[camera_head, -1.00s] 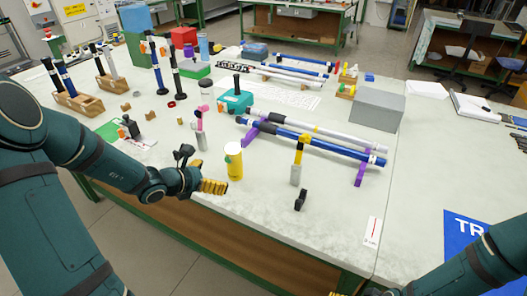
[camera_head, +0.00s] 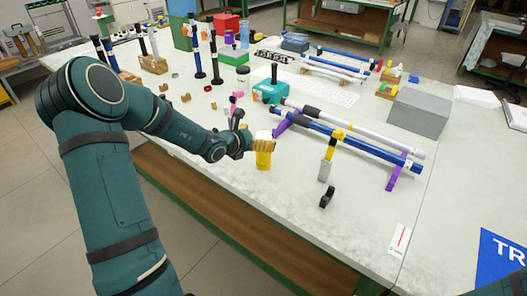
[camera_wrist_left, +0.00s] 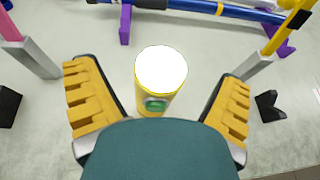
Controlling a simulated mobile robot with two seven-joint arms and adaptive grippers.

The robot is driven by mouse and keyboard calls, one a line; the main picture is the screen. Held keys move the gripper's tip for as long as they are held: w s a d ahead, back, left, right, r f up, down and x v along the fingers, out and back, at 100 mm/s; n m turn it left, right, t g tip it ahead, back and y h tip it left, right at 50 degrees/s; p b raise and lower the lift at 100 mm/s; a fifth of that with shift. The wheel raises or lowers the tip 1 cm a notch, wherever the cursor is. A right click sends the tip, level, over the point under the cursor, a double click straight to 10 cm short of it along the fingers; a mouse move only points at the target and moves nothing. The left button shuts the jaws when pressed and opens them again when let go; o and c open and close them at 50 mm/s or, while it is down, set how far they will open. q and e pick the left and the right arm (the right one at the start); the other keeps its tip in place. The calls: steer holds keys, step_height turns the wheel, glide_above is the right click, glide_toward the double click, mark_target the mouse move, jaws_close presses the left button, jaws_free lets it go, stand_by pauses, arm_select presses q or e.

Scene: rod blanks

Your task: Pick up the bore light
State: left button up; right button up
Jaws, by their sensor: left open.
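The bore light, a yellow cylinder with a bright white top (camera_head: 263,160), stands upright on the bench near its front edge. In the left wrist view the bore light (camera_wrist_left: 160,78) stands ahead of the palm, with a green button on its near side. My left gripper (camera_head: 264,145) is at the bore light and partly covers it in the head view. In the left wrist view the left gripper (camera_wrist_left: 157,82) is open, with one yellow-padded finger on each side of the light and gaps between. My right gripper is out of view.
Right of the light stand a grey-and-yellow tool (camera_head: 326,163) and a small black bracket (camera_head: 327,196). Long blue and white rods (camera_head: 345,140) lie on purple supports behind. A grey box (camera_head: 418,111) is further right. The front right of the bench is mostly clear.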

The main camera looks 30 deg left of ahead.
arm_select(q)
steer(key=x, duration=0.4)
steer(key=shift+w+d+b, duration=0.15)
steer(key=shift+b, duration=0.25)
steer(key=c, duration=1.5)
steer(key=shift+c, duration=0.2)
